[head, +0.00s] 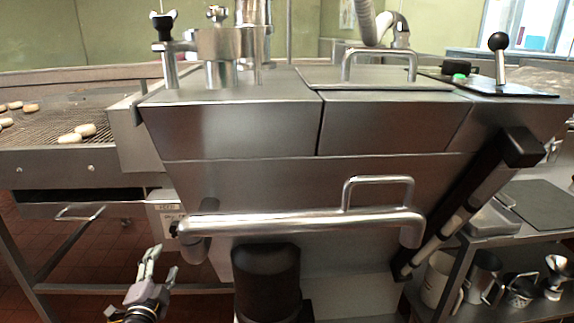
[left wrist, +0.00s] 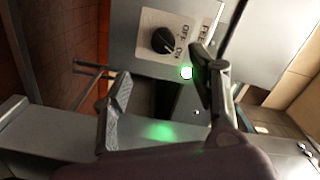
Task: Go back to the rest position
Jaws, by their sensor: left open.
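My left gripper (head: 160,259) is at the lower left of the head view, in front of the machine and below its feed panel (head: 167,222). Its fingers are apart with nothing between them. In the left wrist view the open left gripper (left wrist: 162,78) points toward the panel, apart from it as far as I can tell. The panel carries a black knob (left wrist: 164,41) with OFF and ON marks, and a lit green lamp (left wrist: 187,73). The knob's mark seems to point toward ON. My right gripper is not in view.
The steel machine (head: 290,200) with a thick horizontal bar (head: 300,223) fills the middle. A wire conveyor (head: 60,122) with several pale pastries stands at left. A shelf (head: 500,238) with metal jugs is at right. Tiled floor shows at lower left.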

